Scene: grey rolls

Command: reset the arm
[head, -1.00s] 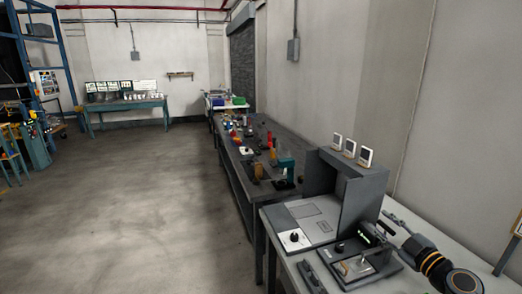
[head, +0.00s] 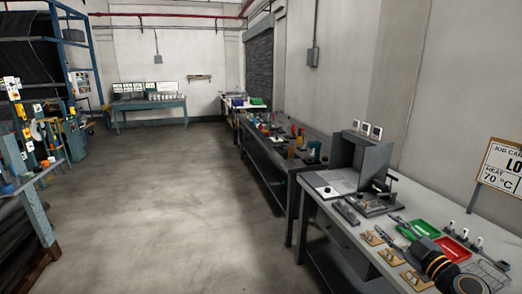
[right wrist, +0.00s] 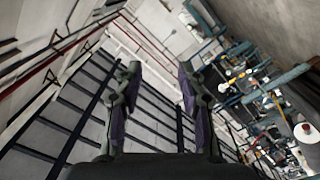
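My right arm (head: 438,265) comes in at the lower right of the head view, over the near end of the grey workbench (head: 345,232). My right gripper (head: 406,229) points away from me there and is small and hard to make out. In the right wrist view its two fingers (right wrist: 157,82) stand well apart with nothing between them. Behind them are ceiling beams, pipes and a wall, with cluttered racks at the right. My left gripper is not in view.
On the bench are a grey box-shaped station (head: 370,158), a green tray (head: 424,228), a red tray (head: 455,249) and small wooden pieces (head: 374,237). A job card sign (head: 500,165) stands at the right. The floor (head: 180,210) left of the bench is clear.

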